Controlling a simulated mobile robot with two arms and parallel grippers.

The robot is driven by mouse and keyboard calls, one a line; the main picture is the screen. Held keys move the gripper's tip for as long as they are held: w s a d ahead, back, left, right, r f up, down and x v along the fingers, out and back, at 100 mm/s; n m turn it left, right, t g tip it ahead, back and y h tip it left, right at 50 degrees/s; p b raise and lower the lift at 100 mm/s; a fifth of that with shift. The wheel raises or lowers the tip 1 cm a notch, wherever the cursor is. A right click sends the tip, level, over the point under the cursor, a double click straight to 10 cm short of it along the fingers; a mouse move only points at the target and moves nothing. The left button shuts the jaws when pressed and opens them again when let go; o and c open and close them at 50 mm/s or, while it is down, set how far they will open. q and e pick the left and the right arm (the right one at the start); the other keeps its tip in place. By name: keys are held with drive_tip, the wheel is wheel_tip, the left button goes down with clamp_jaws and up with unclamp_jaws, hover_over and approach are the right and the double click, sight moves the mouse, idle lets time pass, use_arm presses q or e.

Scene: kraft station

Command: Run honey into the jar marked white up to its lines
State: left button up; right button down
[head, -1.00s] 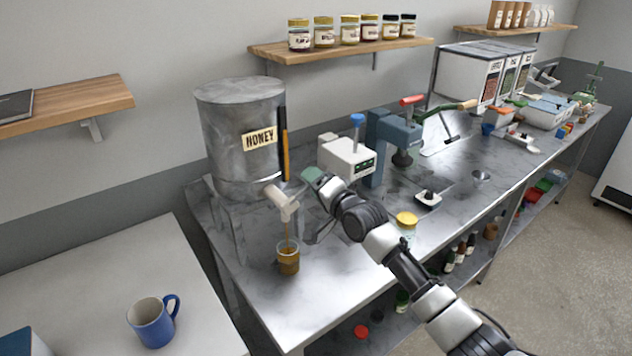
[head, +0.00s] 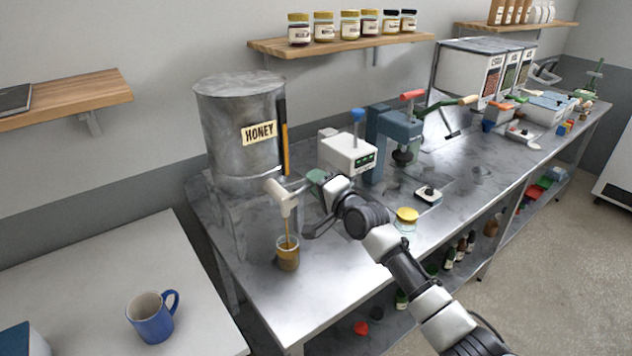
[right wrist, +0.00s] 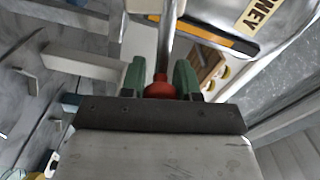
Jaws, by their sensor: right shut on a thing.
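The grey honey tank (head: 230,110) stands on the bench, with a pale tap spout (head: 282,195) at its front. A thin amber honey stream (head: 287,228) runs from the spout into an open glass jar (head: 288,256) on the bench below. Amber honey fills much of the jar; its lines and white mark are too small to make out. My right gripper (head: 313,181) is beside the tap, shut on its lever. In the right wrist view, its green fingers (right wrist: 160,82) close around the red knob (right wrist: 159,88) on the metal rod. My left gripper is not in view.
A white device with a blue knob (head: 347,153) and a blue press (head: 394,135) stand behind my right arm. A yellow-lidded jar (head: 407,217) stands close to my arm. A blue mug (head: 152,318) sits on the left table. The bench front near the jar is clear.

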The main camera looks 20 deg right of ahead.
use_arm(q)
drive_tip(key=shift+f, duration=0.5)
use_arm(e)
drive_tip(key=shift+d+f+m, duration=0.1)
drive_tip(key=shift+f+m, duration=0.95)
drive_tip(key=shift+m, duration=0.35)
drive_tip(key=c, duration=0.8)
unclamp_jaws()
use_arm(q)
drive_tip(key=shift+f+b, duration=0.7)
drive_tip(key=shift+b, duration=0.2)
use_arm(e)
drive_tip(key=v, duration=1)
drive_tip(key=shift+s+d, duration=0.2)
drive_tip(key=shift+s, duration=0.15)
